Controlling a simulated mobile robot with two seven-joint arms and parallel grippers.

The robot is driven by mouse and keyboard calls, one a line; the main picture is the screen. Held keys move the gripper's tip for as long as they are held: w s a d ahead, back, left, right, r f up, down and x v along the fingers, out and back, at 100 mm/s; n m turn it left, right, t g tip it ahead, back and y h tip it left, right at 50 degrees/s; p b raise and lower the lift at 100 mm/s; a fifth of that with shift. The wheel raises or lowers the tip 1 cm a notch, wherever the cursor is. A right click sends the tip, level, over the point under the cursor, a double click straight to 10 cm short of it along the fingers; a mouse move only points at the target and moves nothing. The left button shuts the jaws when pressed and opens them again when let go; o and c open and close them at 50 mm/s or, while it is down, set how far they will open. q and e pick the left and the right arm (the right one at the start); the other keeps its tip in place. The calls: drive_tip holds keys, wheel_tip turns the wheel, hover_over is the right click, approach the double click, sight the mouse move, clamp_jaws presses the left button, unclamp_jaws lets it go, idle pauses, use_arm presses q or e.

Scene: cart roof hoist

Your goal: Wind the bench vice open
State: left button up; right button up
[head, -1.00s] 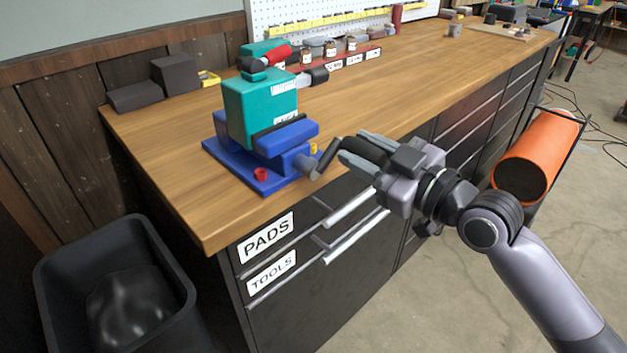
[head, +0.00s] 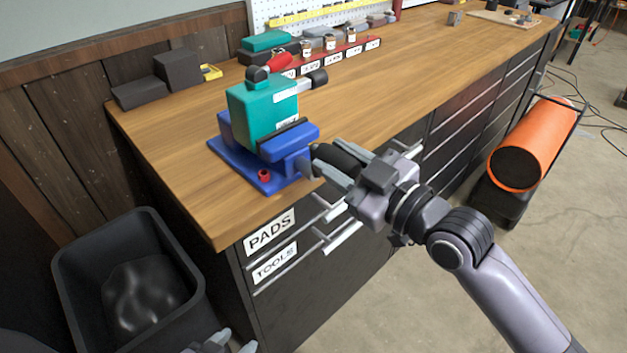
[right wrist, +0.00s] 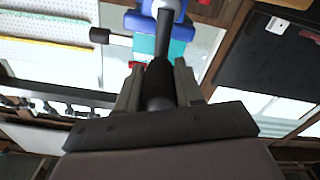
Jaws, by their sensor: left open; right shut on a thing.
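The bench vice (head: 307,133) is blue and bolted on the worktop near its front corner. A teal block (head: 262,112) with a red-and-black lever stands at its jaws; whether it is clamped cannot be told. The vice's black crank grip (head: 340,157) juts out over the bench front. My right gripper (head: 338,166) is shut on the crank grip, which also shows between the fingers in the right wrist view (right wrist: 158,82). The crank arm is mostly hidden in the head view. My left gripper (head: 228,343) is open and empty at the bottom edge, low beside the bin.
A black bin (head: 62,268) stands left of the bench. Drawers labelled PADS (head: 270,235) and TOOLS with bar handles lie below the vice. Dark blocks (head: 140,92) and a red rack of jars (head: 345,50) sit further back. An orange cylinder (head: 535,140) is right of the bench.

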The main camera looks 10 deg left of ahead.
drive_tip(key=shift+s+a+f, duration=0.35)
drive_tip(key=shift+s+f, duration=0.05)
drive_tip(key=shift+s, duration=0.1)
drive_tip(key=shift+s+a+f, duration=0.1)
drive_tip(key=shift+s, duration=0.05)
use_arm(q)
drive_tip(key=shift+r, duration=0.55)
use_arm(e)
drive_tip(key=shift+f, duration=0.1)
drive_tip(key=shift+s+a+f+p, duration=0.35)
drive_tip(key=shift+s+a+f, duration=0.3)
drive_tip(key=shift+s, duration=0.2)
drive_tip(key=o, duration=1.4)
drive_tip(key=shift+w+d+r, duration=0.1)
drive_tip(key=shift+w+r, duration=0.05)
use_arm(q)
drive_tip(key=shift+r, duration=0.2)
use_arm(e)
drive_tip(key=shift+r, duration=0.15)
